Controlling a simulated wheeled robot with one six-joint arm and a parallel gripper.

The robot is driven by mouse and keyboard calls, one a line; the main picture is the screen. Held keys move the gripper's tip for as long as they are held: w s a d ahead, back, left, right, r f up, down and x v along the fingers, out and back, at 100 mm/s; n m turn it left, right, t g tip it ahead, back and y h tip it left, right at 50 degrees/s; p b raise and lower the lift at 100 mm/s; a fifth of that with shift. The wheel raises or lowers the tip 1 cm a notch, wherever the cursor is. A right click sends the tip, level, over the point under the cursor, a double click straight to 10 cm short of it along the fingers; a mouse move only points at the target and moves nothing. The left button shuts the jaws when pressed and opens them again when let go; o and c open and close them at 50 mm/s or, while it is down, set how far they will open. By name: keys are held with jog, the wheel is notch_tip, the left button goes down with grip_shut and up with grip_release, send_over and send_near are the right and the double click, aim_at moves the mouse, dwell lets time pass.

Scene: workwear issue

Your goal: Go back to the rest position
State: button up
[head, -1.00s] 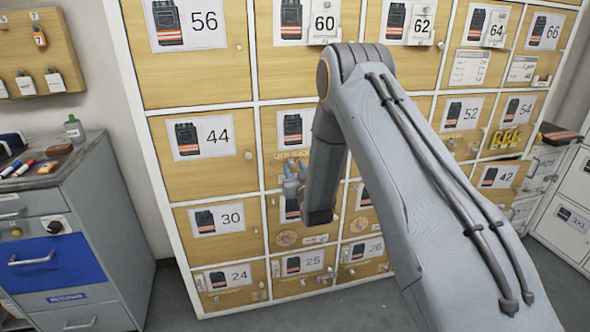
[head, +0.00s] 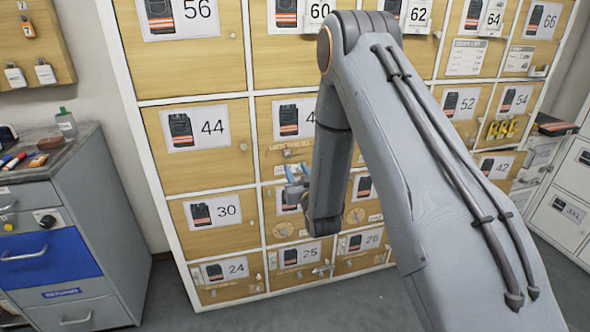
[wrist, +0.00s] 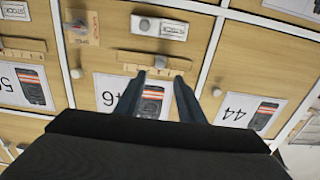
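My gripper (head: 297,180) hangs at the end of my grey arm, in front of the wooden locker wall, near the doors below number 46. In the wrist view my gripper (wrist: 159,78) has its two dark fingers apart, with nothing between them. The picture there is turned, and the door labelled 46 (wrist: 97,95) lies beyond the fingers. My forearm hides part of the middle locker column in the head view. No held thing shows.
The locker wall, with door 44 (head: 186,162) and door 30 (head: 241,223), stands close ahead. A grey cabinet (head: 118,200) with a blue drawer (head: 60,268) is at the left. White drawers (head: 540,215) stand at the right. Grey floor (head: 170,295) is clear below the lockers.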

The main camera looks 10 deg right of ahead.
jog(key=s+d+r+g, duration=0.1)
jog(key=s+g, duration=0.8)
jog(key=s, duration=1.1)
jog(key=s+d+r+m+g+h, duration=0.1)
jog(key=s+g, duration=0.7)
jog(key=s, duration=1.2)
notch_tip(320, 180, up, 2)
jog(key=shift+d+r+g+h, duration=0.3)
jog(key=shift+d+g, duration=0.1)
jog(key=shift+d, duration=0.25)
jog(key=shift+f, duration=0.1)
